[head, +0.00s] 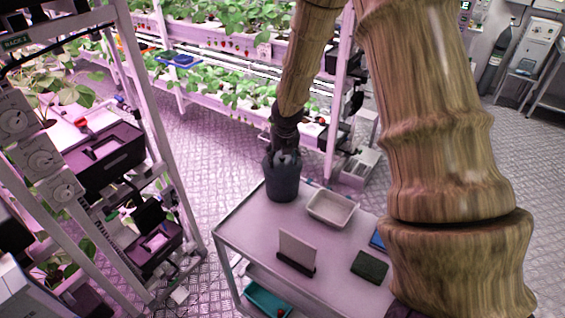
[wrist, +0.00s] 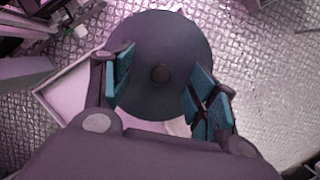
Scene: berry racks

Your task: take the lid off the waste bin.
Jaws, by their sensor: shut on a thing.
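The dark waste bin (head: 282,184) stands upright at the far left corner of the cart top. My gripper (head: 285,152) comes down on it from above. The exact contact is not clear. In the head view the fingers partly hide the bin's top, and I see no clear gap between lid and bin.
The cart (head: 255,235) also carries a pale tray (head: 331,208) right beside the bin, an upright panel in a dark stand (head: 297,252) and a dark green box (head: 369,267). Plant racks stand left and behind. Bare floor (head: 215,130) lies left of the bin.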

